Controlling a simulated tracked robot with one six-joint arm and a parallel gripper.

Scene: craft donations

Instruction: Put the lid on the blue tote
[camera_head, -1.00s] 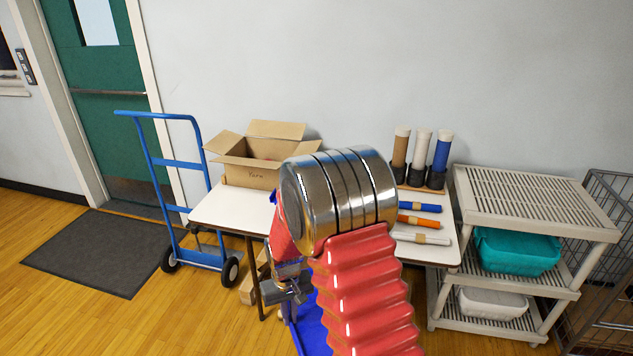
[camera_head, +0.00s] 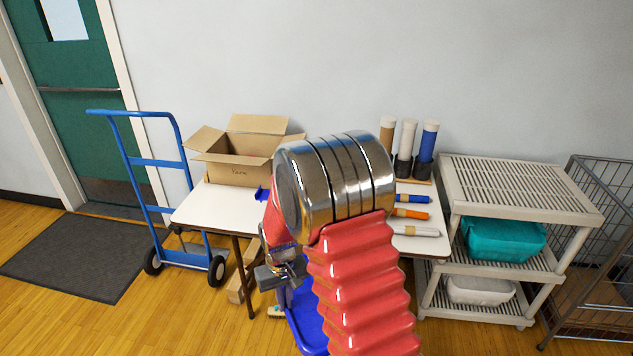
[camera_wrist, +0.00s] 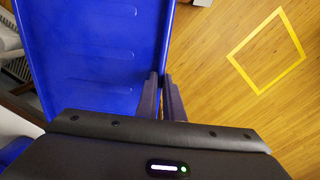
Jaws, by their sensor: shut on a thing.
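A flat blue panel with a raised rim, which looks like the lid (camera_wrist: 100,55), fills the left of the wrist view. My gripper (camera_wrist: 160,82) is shut on its right edge. In the head view the blue lid (camera_head: 306,322) shows partly, below my gripper and behind my red arm. A small blue piece (camera_head: 262,194) shows at the table's edge beside my arm; I cannot tell what it belongs to. I cannot make out the blue tote for certain in either view.
A white table (camera_head: 205,208) holds an open carton (camera_head: 235,172), upright tubes and rolls. A blue hand truck (camera_head: 160,212) stands left. A shelf (camera_head: 520,190) with a teal bin (camera_head: 503,240) stands right. Yellow tape (camera_wrist: 265,50) marks a square on open floor.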

